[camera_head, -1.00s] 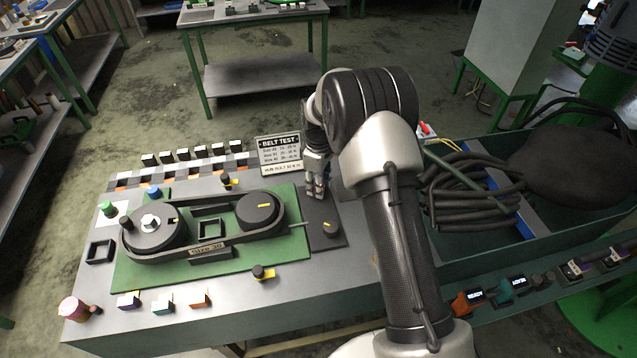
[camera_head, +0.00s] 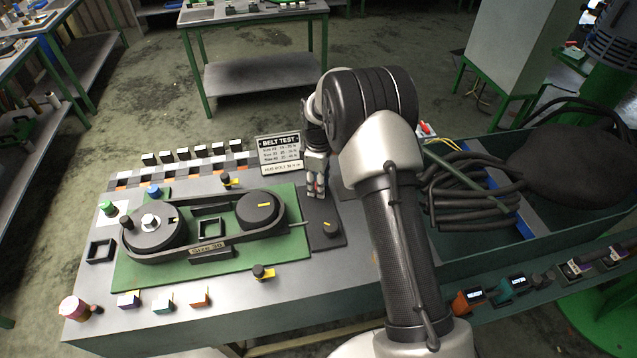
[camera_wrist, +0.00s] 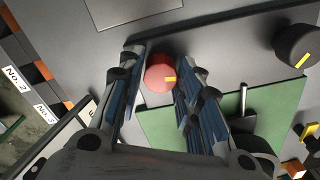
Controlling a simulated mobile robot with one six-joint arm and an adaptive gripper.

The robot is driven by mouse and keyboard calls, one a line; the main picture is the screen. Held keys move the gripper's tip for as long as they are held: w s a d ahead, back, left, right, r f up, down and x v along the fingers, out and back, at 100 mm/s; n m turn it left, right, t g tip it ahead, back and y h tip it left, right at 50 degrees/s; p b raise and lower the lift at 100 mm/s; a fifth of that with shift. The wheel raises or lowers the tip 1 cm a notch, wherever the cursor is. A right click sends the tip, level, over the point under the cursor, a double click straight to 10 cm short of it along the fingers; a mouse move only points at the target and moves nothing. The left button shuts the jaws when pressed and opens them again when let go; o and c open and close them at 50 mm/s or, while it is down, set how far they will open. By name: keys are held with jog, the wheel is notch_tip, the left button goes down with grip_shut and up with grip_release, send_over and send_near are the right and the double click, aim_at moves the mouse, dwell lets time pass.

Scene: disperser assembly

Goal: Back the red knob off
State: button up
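The red knob (camera_wrist: 160,72) has a yellow mark that points right in the wrist view. My gripper (camera_wrist: 162,64) has one finger on each side of it, with the fingertips close to the knob's sides. I cannot tell whether both fingers touch it. In the head view, my gripper (camera_head: 315,192) points down at the far end of the dark control plate (camera_head: 327,208), and the fingers mostly hide the red knob. A black knob (camera_head: 331,228) with a yellow mark sits on the same plate, nearer the front; it also shows in the wrist view (camera_wrist: 297,45).
A belt rig on a green plate (camera_head: 135,276) lies left of my gripper, with a round black wheel (camera_head: 259,209) close by. A BELT TEST sign (camera_head: 281,153) stands just behind left. A green bin (camera_head: 476,255) with black hoses is to the right.

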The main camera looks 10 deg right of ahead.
jog(key=o, duration=0.3)
notch_tip(320, 180, up, 12)
dwell(0.7)
dwell(0.3)
